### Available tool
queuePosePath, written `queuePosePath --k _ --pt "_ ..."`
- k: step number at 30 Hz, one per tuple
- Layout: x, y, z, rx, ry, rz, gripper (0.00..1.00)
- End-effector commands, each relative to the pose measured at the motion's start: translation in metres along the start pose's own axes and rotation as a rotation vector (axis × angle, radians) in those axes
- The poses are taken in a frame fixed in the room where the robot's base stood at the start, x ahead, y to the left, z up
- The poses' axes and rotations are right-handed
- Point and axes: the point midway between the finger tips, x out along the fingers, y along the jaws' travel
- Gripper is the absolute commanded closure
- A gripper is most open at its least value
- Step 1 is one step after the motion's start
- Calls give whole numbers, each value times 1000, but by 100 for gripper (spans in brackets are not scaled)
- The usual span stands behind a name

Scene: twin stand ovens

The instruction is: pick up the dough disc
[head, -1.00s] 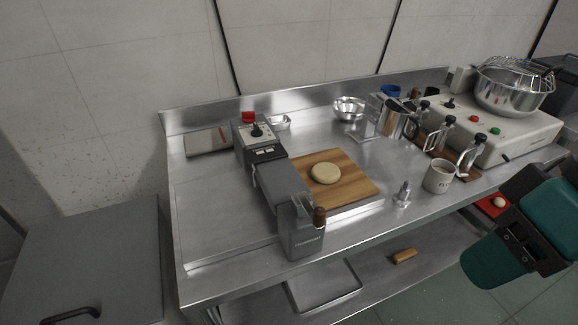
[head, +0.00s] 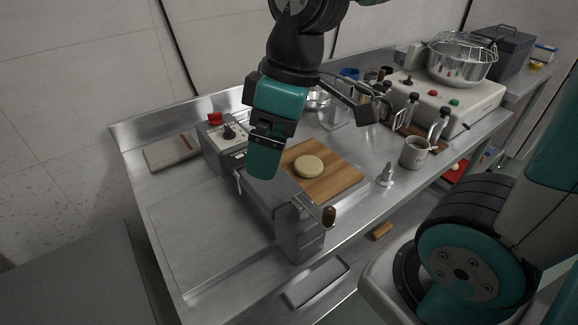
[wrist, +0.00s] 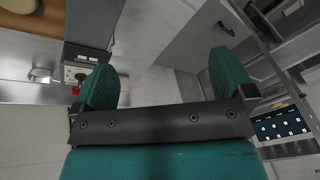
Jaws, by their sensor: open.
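The dough disc (head: 309,166) is a pale, round, flat piece lying on a wooden board (head: 335,180) on the steel table in the head view. In the wrist view, a pale round edge that looks like the disc (wrist: 20,5) shows at the top left corner, on the brown board (wrist: 45,20). My gripper (head: 262,165) has green fingers and hangs above the grey machine, left of the disc and apart from it. In the wrist view its two fingers (wrist: 165,80) stand wide apart with nothing between them.

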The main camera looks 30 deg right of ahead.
Motion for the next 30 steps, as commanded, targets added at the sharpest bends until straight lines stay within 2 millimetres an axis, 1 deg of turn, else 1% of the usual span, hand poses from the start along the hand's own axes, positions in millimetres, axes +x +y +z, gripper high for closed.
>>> queuePosePath --k 1,2,3,4,5,6,9,12,15,17,20,27,30 --pt "4 35 -5 -48 -25 30 0" --pt "4 55 -7 -91 -41 48 0" --pt "6 80 -8 -146 -67 66 0" --pt "6 99 -7 -186 -86 78 0" --pt "7 118 -6 -226 -105 88 0" --pt "8 141 -3 -275 -132 96 0" --pt "11 188 9 -379 -189 103 0" --pt "13 219 21 -450 -230 99 0" --pt "16 234 28 -488 -251 94 0" --pt "22 238 31 -499 -256 90 0" --pt "39 241 37 -502 -258 87 0" --pt "92 249 49 -501 -257 87 0" --pt "111 252 53 -501 -257 88 0"
